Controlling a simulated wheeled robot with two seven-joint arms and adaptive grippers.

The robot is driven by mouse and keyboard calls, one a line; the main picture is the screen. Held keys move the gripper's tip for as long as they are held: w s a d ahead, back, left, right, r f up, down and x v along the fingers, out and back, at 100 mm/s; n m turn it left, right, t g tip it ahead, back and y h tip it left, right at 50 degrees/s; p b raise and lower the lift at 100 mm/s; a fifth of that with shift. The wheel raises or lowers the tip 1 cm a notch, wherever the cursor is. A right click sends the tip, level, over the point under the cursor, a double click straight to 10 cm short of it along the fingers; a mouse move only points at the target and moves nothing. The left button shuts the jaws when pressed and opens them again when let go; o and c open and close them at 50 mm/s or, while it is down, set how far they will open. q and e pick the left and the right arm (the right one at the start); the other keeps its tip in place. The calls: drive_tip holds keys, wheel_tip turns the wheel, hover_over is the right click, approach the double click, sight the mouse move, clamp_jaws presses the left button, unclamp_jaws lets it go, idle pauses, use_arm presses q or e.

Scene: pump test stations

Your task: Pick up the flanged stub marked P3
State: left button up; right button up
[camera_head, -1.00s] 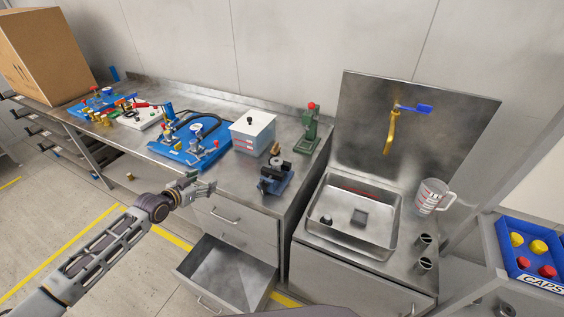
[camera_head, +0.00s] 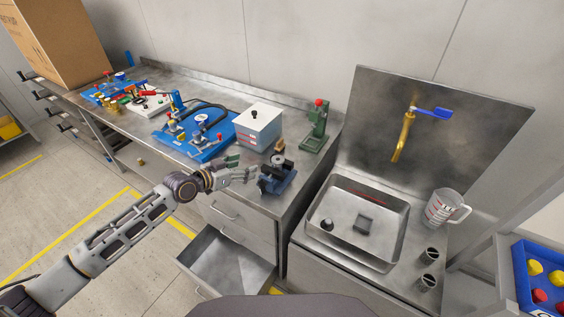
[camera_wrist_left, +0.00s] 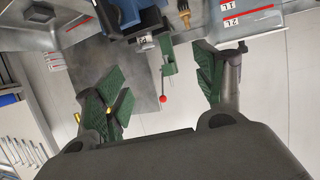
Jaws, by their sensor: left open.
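My left gripper (camera_head: 243,170) is open and empty, just left of a blue vise (camera_head: 278,182) at the bench's front right corner. Its green-padded fingers stand wide apart in the left wrist view (camera_wrist_left: 162,90). A dark round piece (camera_head: 278,160) sits on top of the vise; I cannot tell whether it is the flanged stub. In the wrist view a small grey piece with a pale marked face (camera_wrist_left: 147,42) shows beside the blue vise (camera_wrist_left: 120,14); its mark is too small to read. No P3 mark is legible. My right gripper is out of view.
A white lidded box (camera_head: 258,128) and a green press with a red knob (camera_head: 315,128) stand behind the vise. A blue pump board (camera_head: 205,150) lies left. An open drawer (camera_head: 225,262) juts out below. A sink (camera_head: 355,225) is on the right.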

use_arm(q)
drive_tip(key=shift+s+d+m+g+h, duration=0.35)
drive_tip(key=shift+s+d+m, duration=0.25)
drive_tip(key=shift+d, duration=0.3)
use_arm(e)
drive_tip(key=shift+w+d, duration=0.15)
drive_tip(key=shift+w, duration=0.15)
